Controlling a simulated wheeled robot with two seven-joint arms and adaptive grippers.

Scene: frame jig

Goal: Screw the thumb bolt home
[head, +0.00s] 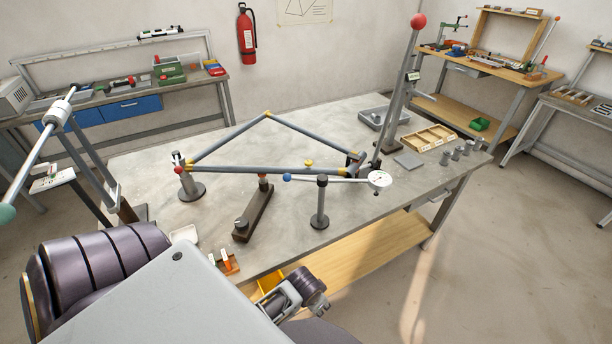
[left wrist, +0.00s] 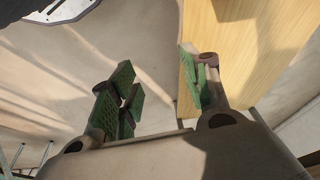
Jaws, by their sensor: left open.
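A grey tube frame (head: 255,169) with yellow joints is held above the grey table (head: 355,225) in the head view. A small yellow knob (head: 309,163) stands on its front tube near the right end; it looks like the thumb bolt, but its thread and seating are too small to tell. My left gripper (head: 290,296) is low at the table's front edge, well apart from the frame and knob. In the left wrist view my left gripper (left wrist: 160,88) has its green-padded fingers spread with nothing between them. My right gripper is not in view.
A dark clamp block (head: 254,212) and a round-based stand (head: 191,185) are at left. A wooden tray (head: 430,137) is at right.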

